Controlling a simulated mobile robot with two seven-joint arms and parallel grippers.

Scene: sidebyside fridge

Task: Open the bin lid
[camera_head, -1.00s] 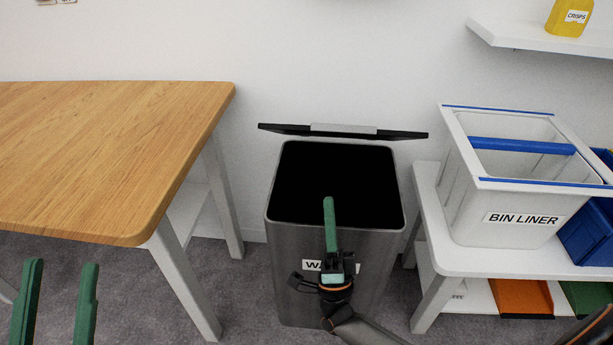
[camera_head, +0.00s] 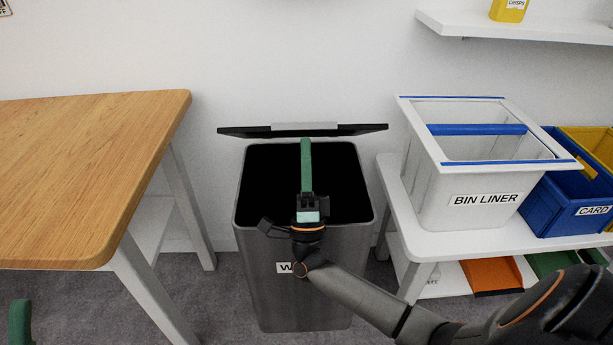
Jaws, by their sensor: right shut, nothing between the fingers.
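The grey metal bin (camera_head: 345,240) stands on the floor in the middle, with a label on its front partly hidden by my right arm. Its dark lid (camera_head: 240,131) stands raised at the back, tipped up against the wall side, and the black opening shows. My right gripper (camera_head: 306,142) is over the bin opening, its green fingers together and empty, tips close to the lid's lower edge in the picture; I cannot tell whether they touch. A green finger of my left gripper (camera_head: 20,322) shows at the lower left edge; the rest is out of frame.
A wooden table (camera_head: 90,165) stands to the left. On the right, a white shelf unit (camera_head: 460,245) carries a BIN LINER container (camera_head: 475,200) and a blue CARD bin (camera_head: 555,205). A wall shelf (camera_head: 520,28) is at the upper right.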

